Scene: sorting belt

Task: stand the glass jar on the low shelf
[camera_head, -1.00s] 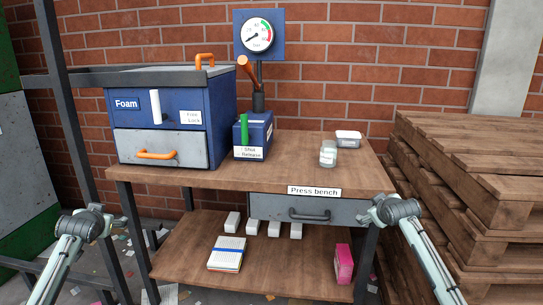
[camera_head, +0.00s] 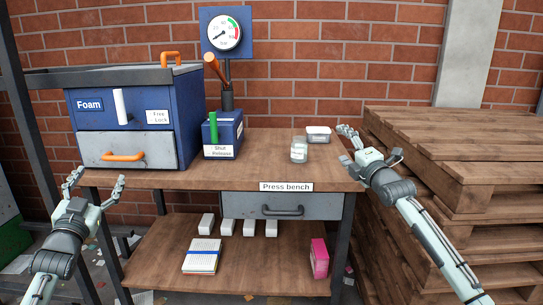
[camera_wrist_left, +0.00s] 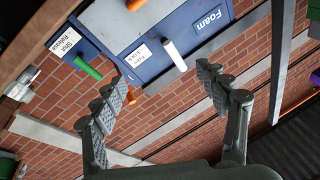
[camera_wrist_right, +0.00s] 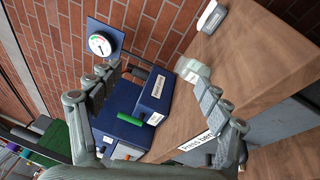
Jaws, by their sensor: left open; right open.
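The glass jar (camera_head: 299,150) stands upright on the bench top near its right end; it also shows in the right wrist view (camera_wrist_right: 193,71), between my open fingers. The low shelf (camera_head: 255,279) is the wooden board under the bench. My right gripper (camera_head: 362,146) is open and empty at the bench's right edge, to the right of the jar and apart from it. My left gripper (camera_head: 96,186) is open and empty in front of the bench's left end, below the Foam box.
The low shelf holds several white blocks (camera_head: 249,228), a stack of cards (camera_head: 202,256) and a pink box (camera_head: 319,258); its middle front is clear. A white-lidded container (camera_head: 318,134) sits behind the jar. A drawer (camera_head: 281,206) hangs above the shelf. Pallets (camera_head: 461,150) stand right.

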